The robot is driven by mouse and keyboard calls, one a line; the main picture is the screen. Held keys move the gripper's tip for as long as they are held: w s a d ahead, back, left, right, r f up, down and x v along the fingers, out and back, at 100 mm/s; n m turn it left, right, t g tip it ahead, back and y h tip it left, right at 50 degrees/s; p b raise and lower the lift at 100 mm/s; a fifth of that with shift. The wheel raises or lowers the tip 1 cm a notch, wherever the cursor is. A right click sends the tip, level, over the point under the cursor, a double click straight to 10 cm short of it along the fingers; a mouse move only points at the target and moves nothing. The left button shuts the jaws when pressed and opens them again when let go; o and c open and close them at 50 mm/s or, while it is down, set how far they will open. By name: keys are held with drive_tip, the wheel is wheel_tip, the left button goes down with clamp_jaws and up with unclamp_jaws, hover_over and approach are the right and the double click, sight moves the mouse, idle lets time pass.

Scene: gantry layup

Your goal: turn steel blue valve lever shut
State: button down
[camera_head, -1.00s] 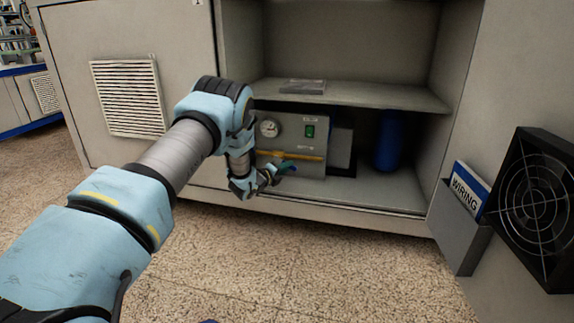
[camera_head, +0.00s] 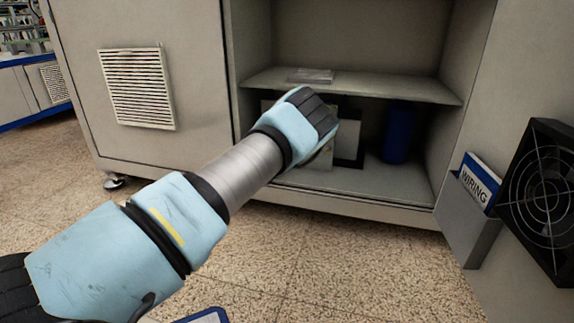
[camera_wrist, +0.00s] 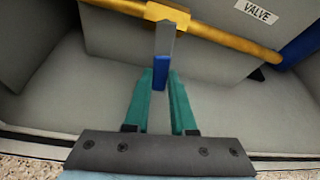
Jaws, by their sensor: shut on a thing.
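The valve lever (camera_wrist: 165,40) shows in the wrist view as a grey bar with a blue grip. It hangs from a yellow fitting on the yellow pipe (camera_wrist: 220,35) and points toward my gripper, roughly crosswise to the pipe. My gripper (camera_wrist: 160,84) has two green fingers, one on each side of the blue grip, and is shut on it. A white label reading VALVE (camera_wrist: 257,12) sits on the panel above the pipe. In the head view my arm hides the gripper, the lever and most of the grey valve box.
The cabinet's shelf (camera_head: 350,86) lies above the compartment, with a flat grey item (camera_head: 311,75) on it. A blue cylinder (camera_head: 397,133) stands to the right inside. A WIRING holder (camera_head: 474,190) and a black fan (camera_head: 548,195) are farther right.

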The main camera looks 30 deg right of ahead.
drive_tip(key=shift+w+a+m+t+y+b, duration=0.3)
drive_tip(key=shift+a+m+t+y, duration=0.15)
drive_tip(key=shift+m, duration=0.35)
drive_tip(key=shift+w, duration=0.1)
drive_tip(key=c, duration=0.7)
unclamp_jaws()
drive_tip(key=shift+c, duration=0.2)
drive_tip(key=p+v, duration=0.4)
drive_tip(key=v, duration=0.6)
drive_tip(key=shift+s+a+r+p, duration=0.2)
drive_tip(key=shift+s+a+p, duration=0.05)
drive_tip(key=shift+p, duration=0.1)
